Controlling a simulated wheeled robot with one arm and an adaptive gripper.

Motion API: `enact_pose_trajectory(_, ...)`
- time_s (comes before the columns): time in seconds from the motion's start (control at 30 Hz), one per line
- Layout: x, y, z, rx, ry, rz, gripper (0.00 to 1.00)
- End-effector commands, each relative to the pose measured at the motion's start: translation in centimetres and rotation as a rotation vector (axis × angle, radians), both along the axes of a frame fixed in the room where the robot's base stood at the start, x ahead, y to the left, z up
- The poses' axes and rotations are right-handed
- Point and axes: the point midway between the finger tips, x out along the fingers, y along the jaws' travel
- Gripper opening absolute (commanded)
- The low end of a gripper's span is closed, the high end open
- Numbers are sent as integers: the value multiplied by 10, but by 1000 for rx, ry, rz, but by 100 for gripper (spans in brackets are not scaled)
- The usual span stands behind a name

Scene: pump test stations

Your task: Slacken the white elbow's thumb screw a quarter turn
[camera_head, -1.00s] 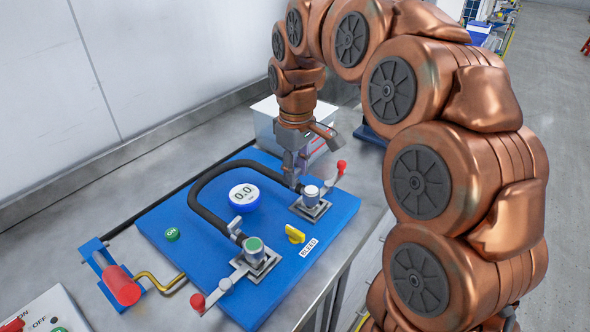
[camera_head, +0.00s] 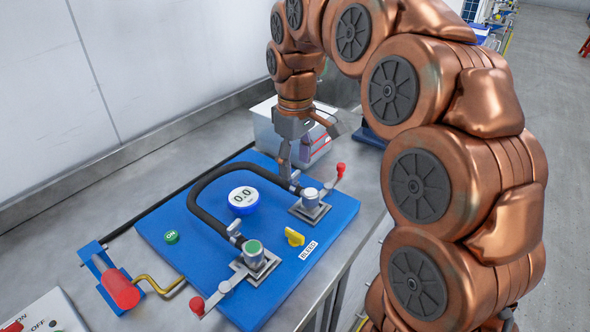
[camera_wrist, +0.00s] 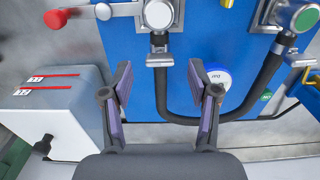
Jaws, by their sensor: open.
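The white-capped elbow (camera_head: 311,196) stands on a square metal plate at the right of the blue board; its white cap (camera_wrist: 158,14) is at the top of the wrist view. A small flat silver piece (camera_wrist: 160,59), apparently its thumb screw, sits where the black hose (camera_head: 204,205) meets this elbow. My gripper (camera_wrist: 160,72) is open and empty. In the wrist view its fingertips lie either side of the silver piece's line, just short of it. In the head view my gripper (camera_head: 289,164) is above the hose end, apart from the elbow; the far finger is partly hidden.
A green-capped elbow (camera_head: 253,250) holds the hose's other end. Red-tipped levers (camera_head: 341,169) stand beside both elbows. A gauge (camera_head: 243,198) and yellow knob (camera_head: 294,237) are on the board. A pale box (camera_head: 263,127) stands close behind my gripper.

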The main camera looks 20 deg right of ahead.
Motion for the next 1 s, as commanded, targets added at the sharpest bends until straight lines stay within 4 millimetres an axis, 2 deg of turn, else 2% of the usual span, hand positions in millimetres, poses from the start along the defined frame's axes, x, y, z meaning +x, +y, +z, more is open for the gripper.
enact_pose_trajectory(0.1, 2, 0, 18, 0, -7, 0, 60)
enact_pose_trajectory(0.5, 1, 0, 68, 0, -7, 0, 60)
enact_pose_trajectory(0.8, 0, 0, 87, 1, -4, 0, 60)
enact_pose_trajectory(1.0, -1, 1, 89, 1, -2, 1, 60)
